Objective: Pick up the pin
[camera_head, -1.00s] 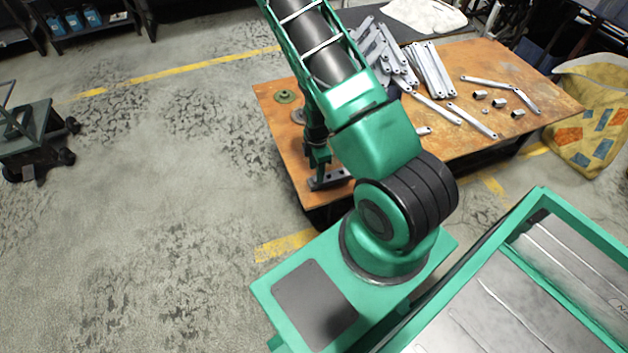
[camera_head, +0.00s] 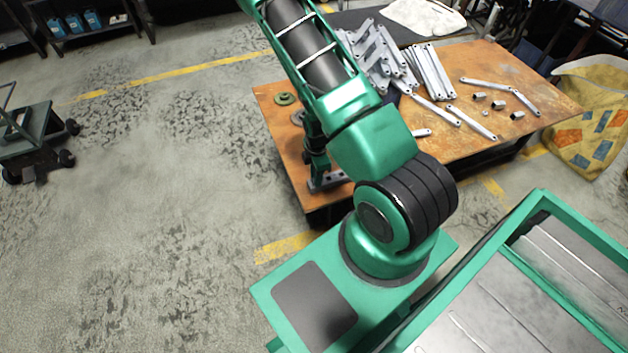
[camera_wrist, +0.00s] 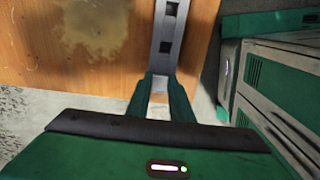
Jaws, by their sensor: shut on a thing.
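My gripper (camera_wrist: 160,84) is low over the near left corner of the orange-brown table, at a grey metal bar with square holes (camera_wrist: 171,22). The bar runs away from the fingertips. In the head view my gripper (camera_head: 317,172) stands at the bar, and the pin cannot be made out there.
The table (camera_head: 505,133) holds a pile of galvanized brackets (camera_head: 374,58), loose strips (camera_head: 470,122), small metal blocks (camera_head: 499,105) and a green round part (camera_head: 285,98). A patterned sack (camera_head: 597,115) stands at the right. The floor left of the table is open.

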